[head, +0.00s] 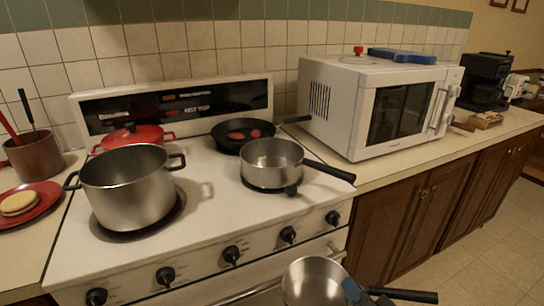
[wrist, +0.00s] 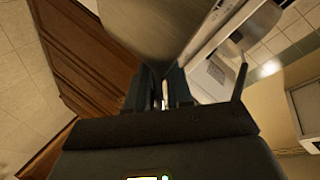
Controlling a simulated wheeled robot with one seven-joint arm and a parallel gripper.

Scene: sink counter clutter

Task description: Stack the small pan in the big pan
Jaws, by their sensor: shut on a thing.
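A steel pan with a black handle, taken as the small pan (head: 304,280), is at the bottom of the head view, in front of the stove. It also shows as a grey curved surface in the wrist view (wrist: 155,35). My gripper (wrist: 164,92) is shut on its rim or wall; its dark end also shows at the pan's right side in the head view (head: 356,292). Another steel pan, taken as the big pan (head: 270,164), stands on the front right burner, handle pointing right. The held pan is apart from it, nearer the camera.
A tall steel pot (head: 128,195) is on the front left burner. A red lidded pot (head: 150,134) and a black skillet (head: 228,143) with food stand behind. A white microwave (head: 345,105) is right of the stove. Knobs line the stove front (head: 231,254).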

